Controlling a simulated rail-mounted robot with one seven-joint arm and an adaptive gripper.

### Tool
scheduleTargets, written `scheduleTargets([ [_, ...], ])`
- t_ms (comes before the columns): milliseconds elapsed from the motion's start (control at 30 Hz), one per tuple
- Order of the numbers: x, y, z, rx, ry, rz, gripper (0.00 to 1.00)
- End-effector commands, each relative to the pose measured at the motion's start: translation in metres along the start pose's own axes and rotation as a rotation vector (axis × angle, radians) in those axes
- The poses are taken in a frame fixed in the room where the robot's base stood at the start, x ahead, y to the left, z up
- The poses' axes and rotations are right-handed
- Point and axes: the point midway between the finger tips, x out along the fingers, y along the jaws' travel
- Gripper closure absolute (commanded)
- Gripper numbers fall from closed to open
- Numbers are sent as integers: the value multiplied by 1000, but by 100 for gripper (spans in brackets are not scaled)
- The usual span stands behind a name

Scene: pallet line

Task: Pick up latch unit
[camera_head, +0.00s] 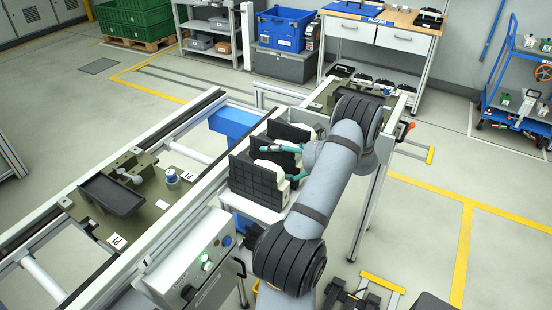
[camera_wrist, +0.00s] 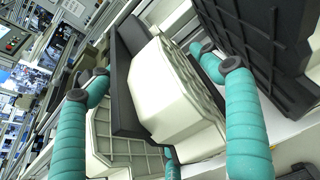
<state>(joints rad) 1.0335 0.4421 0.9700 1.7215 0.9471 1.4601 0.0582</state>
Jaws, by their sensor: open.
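Several black ribbed units with cream housings, likely the latch units, stand upright in a row (camera_head: 256,182) on a white stand beside the line. In the wrist view, one unit with a cream housing (camera_wrist: 170,90) and a black plate (camera_wrist: 122,95) sits between my teal fingers. My gripper (camera_head: 274,160) is open around this unit; it also shows in the wrist view (camera_wrist: 150,62). A gap shows between the right finger and the housing. I cannot tell whether the left finger touches the plate. My arm hides part of the row in the head view.
Another black ribbed panel (camera_wrist: 262,35) stands close to the right finger. The conveyor at left carries an olive pallet with a black tray (camera_head: 112,194) and a blue-topped part (camera_head: 172,178). A control box (camera_head: 195,262) with a green light stands in front. A workbench (camera_head: 385,20) is behind.

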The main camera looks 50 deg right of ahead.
Motion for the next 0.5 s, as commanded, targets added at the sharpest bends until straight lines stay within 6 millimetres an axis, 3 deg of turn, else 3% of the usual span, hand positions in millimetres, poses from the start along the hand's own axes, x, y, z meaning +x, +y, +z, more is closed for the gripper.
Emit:
scheduleTargets([
  [133, 12, 0, 0, 0, 1, 0, 21],
  [367, 13, 0, -1, 0, 1, -1, 21],
  [500, 13, 0, -1, 0, 0, -1, 29],
])
